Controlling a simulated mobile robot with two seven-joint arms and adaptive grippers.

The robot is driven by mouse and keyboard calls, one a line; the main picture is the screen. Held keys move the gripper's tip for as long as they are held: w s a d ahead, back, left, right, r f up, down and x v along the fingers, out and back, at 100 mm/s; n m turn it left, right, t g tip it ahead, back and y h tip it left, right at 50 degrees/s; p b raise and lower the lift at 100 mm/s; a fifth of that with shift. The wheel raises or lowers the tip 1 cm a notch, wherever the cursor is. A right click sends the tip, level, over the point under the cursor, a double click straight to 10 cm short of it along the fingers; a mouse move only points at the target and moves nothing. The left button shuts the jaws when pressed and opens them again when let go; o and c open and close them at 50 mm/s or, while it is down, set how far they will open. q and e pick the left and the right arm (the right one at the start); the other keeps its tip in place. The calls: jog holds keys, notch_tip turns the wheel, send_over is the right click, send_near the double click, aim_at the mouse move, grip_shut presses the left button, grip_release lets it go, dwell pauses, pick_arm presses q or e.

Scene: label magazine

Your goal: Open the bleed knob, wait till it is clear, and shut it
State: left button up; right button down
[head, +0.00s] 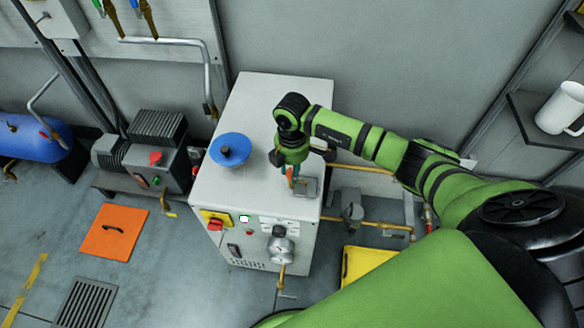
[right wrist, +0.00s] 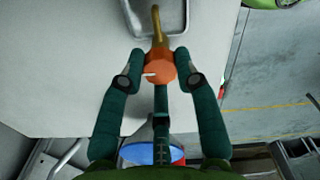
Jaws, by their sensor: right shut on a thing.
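The bleed knob (right wrist: 160,66) is small and orange, with a white mark pointing left in the right wrist view. My right gripper (right wrist: 159,68) has its two fingers closed on either side of it. In the head view the right gripper (head: 290,172) reaches down over the top of the white cabinet (head: 258,103), and the knob is mostly hidden there. A brass spout (right wrist: 157,28) runs from the knob over a small grey metal tray (right wrist: 183,22). I cannot make out any liquid at the spout. My left gripper is in neither view.
A blue round cap (head: 230,149) stands on the cabinet, left of the gripper. The cabinet front has a red and yellow switch (head: 215,222) and a gauge (head: 281,248). A pump (head: 150,153) stands at left, brass pipes (head: 365,171) at right. An orange mat (head: 114,233) lies on the floor.

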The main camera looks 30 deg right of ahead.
jog(key=shift+s+f, duration=0.1)
jog(key=c, duration=0.9)
grip_release()
jog(key=shift+r, duration=0.4)
notch_tip(320, 180, up, 11)
jog(key=shift+r, duration=0.15)
